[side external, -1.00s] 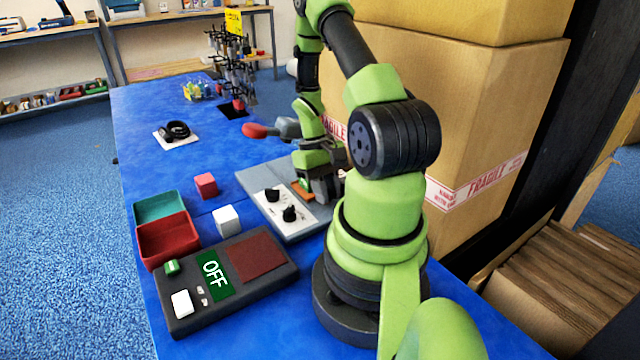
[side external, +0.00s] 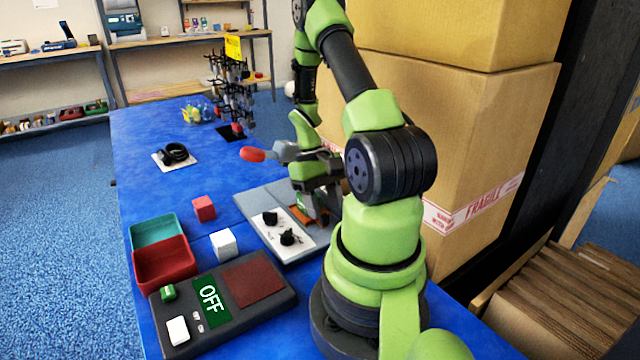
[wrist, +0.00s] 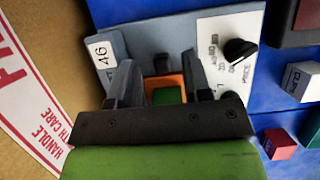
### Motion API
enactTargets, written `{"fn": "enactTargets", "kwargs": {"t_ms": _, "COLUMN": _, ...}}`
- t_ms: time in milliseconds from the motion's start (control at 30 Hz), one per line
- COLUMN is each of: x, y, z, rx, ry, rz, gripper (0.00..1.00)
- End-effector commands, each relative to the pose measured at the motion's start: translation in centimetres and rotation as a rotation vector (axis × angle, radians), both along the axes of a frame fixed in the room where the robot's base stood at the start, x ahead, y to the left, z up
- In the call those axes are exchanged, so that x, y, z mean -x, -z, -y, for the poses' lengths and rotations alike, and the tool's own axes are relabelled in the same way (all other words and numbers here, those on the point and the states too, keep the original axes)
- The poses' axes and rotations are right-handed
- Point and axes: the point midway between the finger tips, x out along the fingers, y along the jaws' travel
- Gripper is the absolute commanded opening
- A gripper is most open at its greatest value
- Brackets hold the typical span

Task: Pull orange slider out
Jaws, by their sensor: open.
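The orange slider (wrist: 164,84) sits on a grey board (wrist: 152,42); it has a green patch (wrist: 166,96) in its middle. In the side external view a strip of the orange slider (side external: 302,214) shows beside my gripper, the rest hidden by it. My gripper (wrist: 158,68) is open, its two fingers on either side of the slider in the wrist view. In the side external view my gripper (side external: 317,208) is low over the board. I cannot tell whether the fingers touch the slider.
A white panel with black knobs (side external: 286,237) is beside the slider. A grey box with an OFF display (side external: 210,299), a white cube (side external: 223,243), a red cube (side external: 204,208) and red and green trays (side external: 163,262) stand nearby. Tall cartons (side external: 480,130) rise behind my arm.

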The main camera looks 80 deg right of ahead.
Motion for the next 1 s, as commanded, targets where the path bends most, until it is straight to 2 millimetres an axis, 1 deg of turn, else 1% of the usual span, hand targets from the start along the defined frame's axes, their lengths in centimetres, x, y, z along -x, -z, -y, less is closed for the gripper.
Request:
{"fn": "enactTargets", "kwargs": {"t_ms": 33, "x": -0.4, "y": -1.1, "z": 0.4, "rx": 0.008, "ry": -0.001, "rz": 0.004, "gripper": 0.45}}
{"fn": "enactTargets", "kwargs": {"t_ms": 100, "x": -0.8, "y": -2.5, "z": 0.8, "rx": 0.007, "ry": -0.001, "rz": 0.004, "gripper": 0.45}}
{"fn": "enactTargets", "kwargs": {"t_ms": 200, "x": -1.3, "y": -4.2, "z": 1.3, "rx": 0.006, "ry": -0.001, "rz": 0.003, "gripper": 0.45}}
{"fn": "enactTargets", "kwargs": {"t_ms": 300, "x": -1.6, "y": -5.5, "z": 1.7, "rx": 0.003, "ry": -0.002, "rz": 0.001, "gripper": 0.45}}
{"fn": "enactTargets", "kwargs": {"t_ms": 400, "x": -1.9, "y": -6.3, "z": 1.9, "rx": 0.002, "ry": -0.001, "rz": 0.001, "gripper": 0.45}}
{"fn": "enactTargets", "kwargs": {"t_ms": 533, "x": -2.0, "y": -6.7, "z": 1.9, "rx": -0.002, "ry": -0.001, "rz": -0.001, "gripper": 0.45}}
{"fn": "enactTargets", "kwargs": {"t_ms": 1000, "x": -2.0, "y": -6.8, "z": 1.9, "rx": 0.000, "ry": -0.001, "rz": 0.000, "gripper": 0.45}}
